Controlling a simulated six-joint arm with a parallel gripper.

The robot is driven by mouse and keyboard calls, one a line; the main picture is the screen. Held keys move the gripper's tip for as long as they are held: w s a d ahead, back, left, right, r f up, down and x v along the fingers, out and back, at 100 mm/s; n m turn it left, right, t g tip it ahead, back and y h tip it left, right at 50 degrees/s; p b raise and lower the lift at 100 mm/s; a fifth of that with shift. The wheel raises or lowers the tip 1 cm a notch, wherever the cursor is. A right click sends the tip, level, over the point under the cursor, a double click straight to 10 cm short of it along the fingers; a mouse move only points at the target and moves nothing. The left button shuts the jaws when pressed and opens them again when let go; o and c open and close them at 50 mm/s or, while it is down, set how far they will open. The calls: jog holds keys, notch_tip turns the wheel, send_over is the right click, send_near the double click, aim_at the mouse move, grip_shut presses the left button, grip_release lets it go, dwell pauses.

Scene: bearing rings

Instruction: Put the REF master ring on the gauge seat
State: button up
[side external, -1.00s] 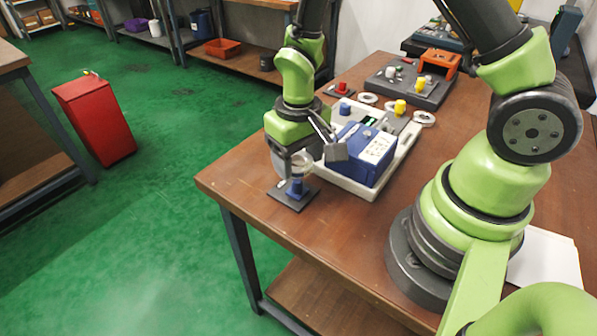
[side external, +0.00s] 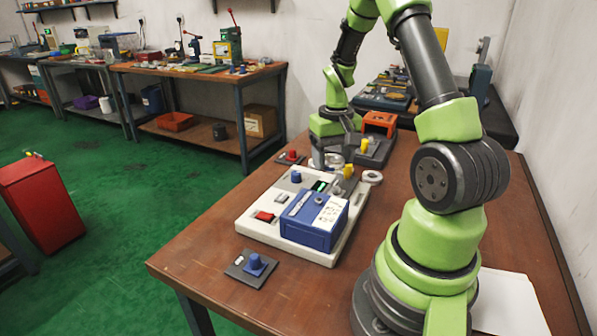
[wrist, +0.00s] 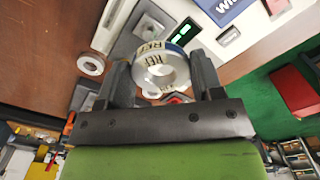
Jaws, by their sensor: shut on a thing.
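The REF master ring (wrist: 152,72), a pale metal ring with REF lettering, is between the two fingers of my gripper (wrist: 158,64) in the wrist view. My gripper is shut on it. In the side view my gripper (side external: 334,156) is low at the far end of the white base (side external: 262,232), near the yellow post (side external: 348,172). The white base carries a blue box (side external: 312,225), a green display (side external: 320,185) and a blue post (side external: 296,177). I cannot tell for sure which fitting is the gauge seat.
A blue post on a small grey plate (side external: 238,270) stands bare at the front. A red post (side external: 291,156) on a plate is left of my gripper. A loose ring (side external: 372,177) lies to the right. An orange holder (side external: 380,122) stands behind.

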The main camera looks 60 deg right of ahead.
aim_at(337, 188)
jog(key=shift+s+d+f, duration=0.15)
jog(key=shift+s+d, duration=0.4)
jog(key=shift+d, duration=0.1)
jog(key=shift+f, duration=1.85)
jog(key=shift+f, duration=0.25)
jog(key=shift+f, duration=0.7)
jog(key=shift+f, duration=0.75)
jog(key=o, duration=1.1)
jog(key=shift+o, duration=0.2)
jog(key=shift+r, duration=0.1)
